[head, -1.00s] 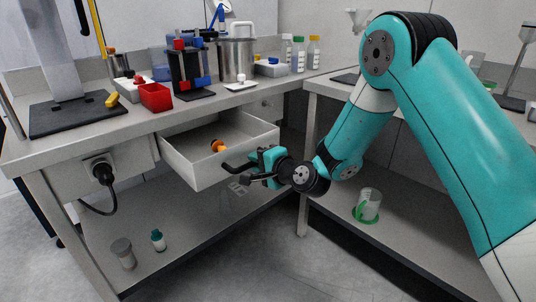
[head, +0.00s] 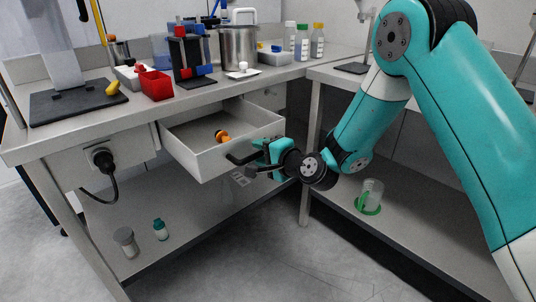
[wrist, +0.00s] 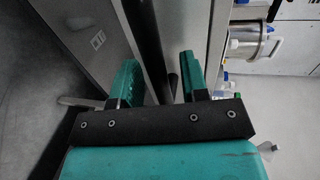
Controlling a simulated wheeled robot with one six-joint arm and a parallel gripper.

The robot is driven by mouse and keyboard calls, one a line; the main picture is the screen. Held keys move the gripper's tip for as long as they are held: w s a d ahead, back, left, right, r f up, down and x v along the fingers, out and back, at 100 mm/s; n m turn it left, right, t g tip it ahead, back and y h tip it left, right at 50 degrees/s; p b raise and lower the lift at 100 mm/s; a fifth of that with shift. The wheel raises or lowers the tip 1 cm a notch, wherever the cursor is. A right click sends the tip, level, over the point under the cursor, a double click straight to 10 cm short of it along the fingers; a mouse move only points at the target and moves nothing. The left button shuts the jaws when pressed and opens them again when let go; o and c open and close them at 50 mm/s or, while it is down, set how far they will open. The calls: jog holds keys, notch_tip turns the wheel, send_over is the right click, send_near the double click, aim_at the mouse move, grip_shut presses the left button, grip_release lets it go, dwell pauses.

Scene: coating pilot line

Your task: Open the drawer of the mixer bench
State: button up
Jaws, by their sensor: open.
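The drawer (head: 205,163) of the mixer bench (head: 150,125) stands pulled out, its white tray open to view. A small orange and dark object (head: 221,136) lies inside. A dark bar handle (head: 238,159) is on the drawer's front. My gripper (head: 258,162) is at this handle, with its jaws open. In the wrist view, the teal fingers (wrist: 160,82) are spread apart and the dark handle (wrist: 173,88) shows between them. Whether either finger touches it, I cannot tell.
A red bin (head: 155,86), a steel pot (head: 238,47) and several bottles (head: 302,42) stand on the bench top. A socket with a black plug (head: 103,159) is left of the drawer. A lower shelf (head: 190,215) runs beneath. A jug (head: 370,196) stands on the right shelf.

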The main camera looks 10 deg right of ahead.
jog(key=b+v, duration=1.7)
jog(key=b, duration=0.1)
jog(key=shift+s, duration=0.2)
jog(key=s+a+f+n+g, duration=0.6)
jog(key=s+f+n+g, duration=0.15)
jog(key=s+n, duration=0.35)
jog(key=s+d+f+n+g+h, duration=0.2)
jog(key=s+n+g+h, duration=0.2)
jog(key=s+n+g, duration=0.5)
notch_tip(320, 180, up, 36)
jog(key=s+m+t+p, duration=0.1)
jog(key=t+p, duration=0.2)
jog(key=p, duration=3.3)
jog(key=shift+s+d, duration=0.15)
jog(key=shift+s, duration=0.1)
